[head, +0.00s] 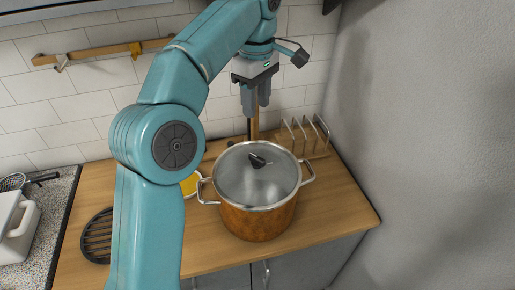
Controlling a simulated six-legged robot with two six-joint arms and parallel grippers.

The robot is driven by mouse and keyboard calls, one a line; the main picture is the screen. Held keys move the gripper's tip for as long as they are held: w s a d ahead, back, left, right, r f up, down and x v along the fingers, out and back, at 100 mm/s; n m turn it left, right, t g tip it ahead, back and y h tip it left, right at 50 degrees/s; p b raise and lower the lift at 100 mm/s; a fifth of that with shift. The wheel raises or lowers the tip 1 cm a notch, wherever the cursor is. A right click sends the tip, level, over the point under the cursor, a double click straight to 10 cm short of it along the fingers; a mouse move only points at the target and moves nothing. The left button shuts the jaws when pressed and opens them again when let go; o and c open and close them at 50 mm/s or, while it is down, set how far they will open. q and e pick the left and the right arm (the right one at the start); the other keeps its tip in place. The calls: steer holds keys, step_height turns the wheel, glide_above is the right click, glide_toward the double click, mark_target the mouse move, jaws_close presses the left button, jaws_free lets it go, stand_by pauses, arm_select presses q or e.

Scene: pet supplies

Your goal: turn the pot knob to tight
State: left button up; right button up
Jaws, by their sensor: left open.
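A copper-coloured pot (258,222) with a glass lid (240,182) and two metal side handles stands on the wooden counter. A small dark knob (258,160) sits on the lid and looks tilted to one side. My left gripper (256,112) points down above and behind the pot in the picture, with its fingers apart and nothing seen between them. It is clear of the knob. My right gripper is not in view.
A toast rack (305,138) stands behind the pot, near the grey wall at right. A black round trivet (97,237) lies on the wooden counter (215,250) at left. A yellow item (190,184) sits partly hidden left of the pot. A white container (17,228) is at far left.

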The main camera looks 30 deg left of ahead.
mark_target(258, 157)
arm_select(q)
steer(key=f, duration=0.9)
steer(key=s+d+f, duration=0.1)
steer(key=f, duration=0.4)
steer(key=shift+f, duration=0.3)
steer(key=shift+w+a+f, duration=0.15)
steer(key=shift+w+f, duration=0.1)
steer(key=shift+f, duration=0.15)
steer(key=shift+s+d+r, duration=0.2)
steer(key=shift+s+d, duration=0.05)
steer(key=shift+d, duration=0.1)
steer(key=c, duration=0.4)
steer(key=shift+a+f, duration=0.1)
steer(key=shift+a, duration=0.1)
jaws_close()
